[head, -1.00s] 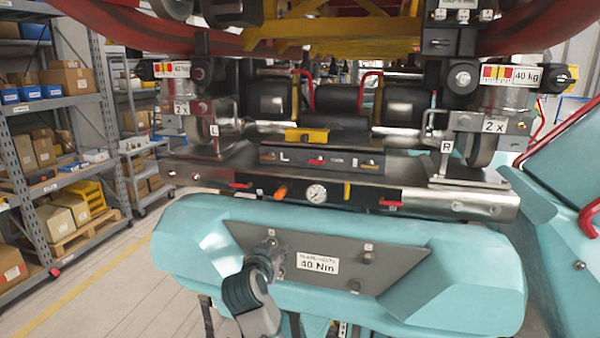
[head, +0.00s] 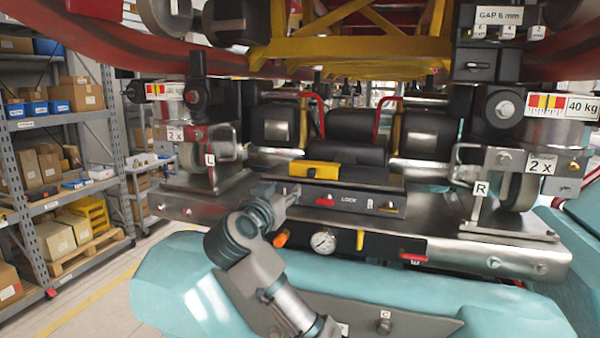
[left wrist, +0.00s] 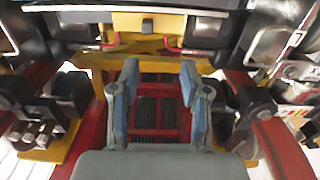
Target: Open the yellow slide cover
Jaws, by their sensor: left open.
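The yellow slide cover (head: 315,171) sits on the top edge of the dark panel marked LOCK (head: 347,200), left of its middle. My left gripper (head: 291,192) is in front of the panel's left part, just below and left of the cover. It hides the panel's left end. In the left wrist view its two blue-grey fingers (left wrist: 159,80) are apart with nothing between them. A yellow part (left wrist: 150,22) shows at the top of that view, but I cannot tell whether it is the cover. My right gripper is in neither view.
Below the panel are a pressure gauge (head: 323,242), an orange knob (head: 281,239) and a yellow lever (head: 360,240). Wheel assemblies stand at both sides. The yellow frame (head: 355,40) hangs above. Shelves (head: 60,120) stand at left.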

